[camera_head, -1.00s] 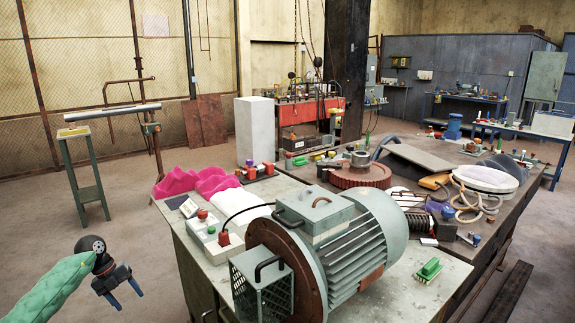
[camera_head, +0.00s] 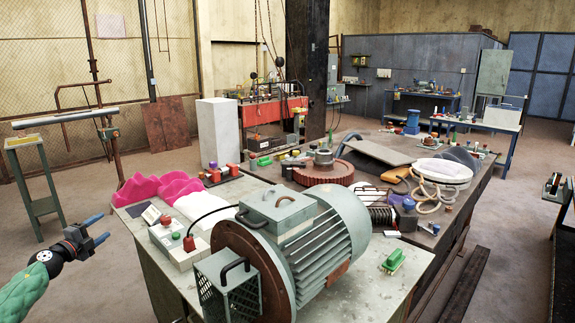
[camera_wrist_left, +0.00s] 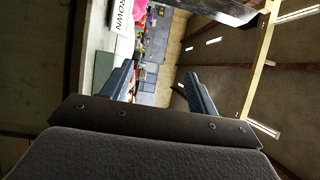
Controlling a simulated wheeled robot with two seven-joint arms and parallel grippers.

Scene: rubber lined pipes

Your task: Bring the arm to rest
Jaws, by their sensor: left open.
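My left gripper (camera_head: 97,229) is at the lower left of the head view, its green-sleeved arm coming in from the lower left corner. Its two blue-grey fingers are apart and hold nothing. It is in the air left of the workbench (camera_head: 408,285), clear of it. In the left wrist view the fingers (camera_wrist_left: 157,85) also stand apart, with only the distant, sideways-tilted room between them. My right gripper is not in view.
A large grey motor (camera_head: 318,245) fills the bench front, beside a control box (camera_head: 178,243) and pink cloth (camera_head: 160,188). A stand (camera_head: 38,185) is on the floor at the left. Open floor lies between stand and bench.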

